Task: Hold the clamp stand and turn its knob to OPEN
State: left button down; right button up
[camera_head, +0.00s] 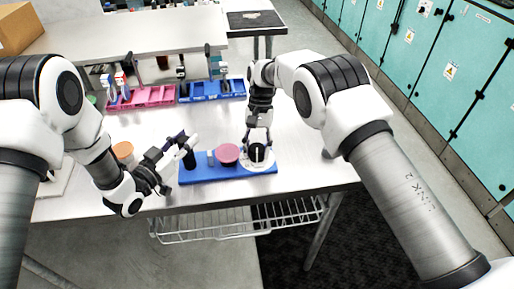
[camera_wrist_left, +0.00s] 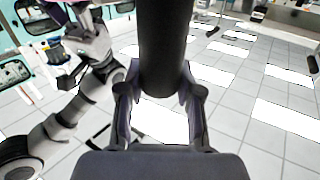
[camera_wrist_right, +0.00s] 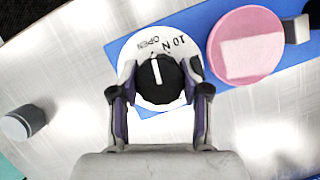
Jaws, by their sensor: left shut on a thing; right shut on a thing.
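The clamp stand has a blue base (camera_head: 230,173) lying on the steel table, with a dark upright post (camera_head: 188,158) at its left end. My left gripper (camera_head: 187,147) is shut on this post, which fills the middle of the left wrist view (camera_wrist_left: 166,45). At the right end is a black knob (camera_wrist_right: 158,82) with a white pointer line, on a white dial (camera_wrist_right: 132,55). My right gripper (camera_wrist_right: 158,95) is shut on the knob from above, fingers on both sides. The pointer aims up, close to the OPEN lettering.
A pink round disc (camera_head: 227,153) and a small grey block (camera_head: 211,158) sit on the base between post and knob. Pink bins (camera_head: 148,97) and blue bins (camera_head: 212,90) stand behind. An orange-lidded jar (camera_head: 123,150) is at left. A grey cylinder (camera_wrist_right: 24,122) is near the knob.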

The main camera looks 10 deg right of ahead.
jog(key=shift+f+n+h, duration=0.1)
jog(key=shift+n+h, duration=0.2)
jog(key=shift+n, duration=0.5)
jog(key=o, duration=1.1)
jog(key=shift+o, duration=0.2)
jog(key=v, duration=0.7)
jog(key=shift+w, duration=0.15)
pick_arm(q)
jog(key=c, duration=0.7)
grip_release()
